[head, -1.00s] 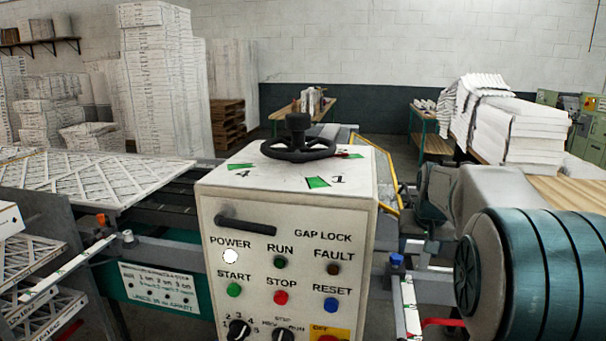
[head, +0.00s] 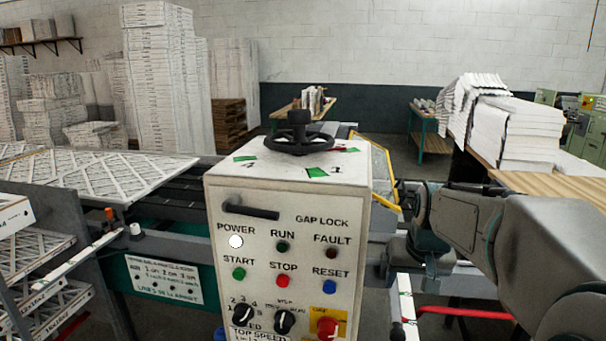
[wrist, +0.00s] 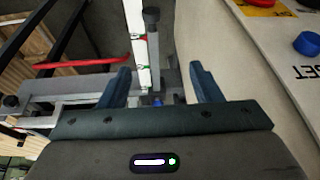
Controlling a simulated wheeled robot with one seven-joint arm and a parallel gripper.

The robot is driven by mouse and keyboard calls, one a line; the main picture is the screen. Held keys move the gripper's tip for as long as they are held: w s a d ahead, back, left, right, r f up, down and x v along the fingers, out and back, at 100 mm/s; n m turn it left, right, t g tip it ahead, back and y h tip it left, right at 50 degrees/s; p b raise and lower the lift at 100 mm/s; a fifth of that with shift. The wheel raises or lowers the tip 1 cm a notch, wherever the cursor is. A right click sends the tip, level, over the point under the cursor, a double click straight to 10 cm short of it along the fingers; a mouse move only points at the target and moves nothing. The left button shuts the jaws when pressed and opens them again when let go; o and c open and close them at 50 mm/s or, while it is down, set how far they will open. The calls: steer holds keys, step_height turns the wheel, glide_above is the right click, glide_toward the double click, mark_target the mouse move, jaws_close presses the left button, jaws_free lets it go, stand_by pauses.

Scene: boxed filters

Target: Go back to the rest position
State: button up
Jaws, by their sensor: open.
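My gripper (wrist: 160,88) shows in the wrist view with its two blue fingers apart and nothing between them. Beyond the fingers are a white rail (wrist: 143,50) and the floor. The side of the control box is just right of the fingers in that view. In the head view my arm comes in from the right and reaches toward the right side of the control box (head: 290,225). I cannot make out the fingertips there.
The control box carries a black handwheel (head: 300,136), a gap lock handle (head: 250,210) and several buttons. A red bar (wrist: 85,64) lies left of my gripper. Filters (head: 90,172) lie on the left conveyor. Stacked white sheets (head: 505,125) stand at the right.

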steer(key=s+a+f, duration=0.3)
steer(key=s, duration=0.6)
steer(key=s+a+f+n+g, duration=0.1)
steer(key=s+a+f, duration=0.2)
steer(key=s, duration=0.6)
steer(key=shift+s+f+n, duration=0.15)
steer(key=shift+s+n, duration=0.15)
steer(key=shift+s, duration=0.05)
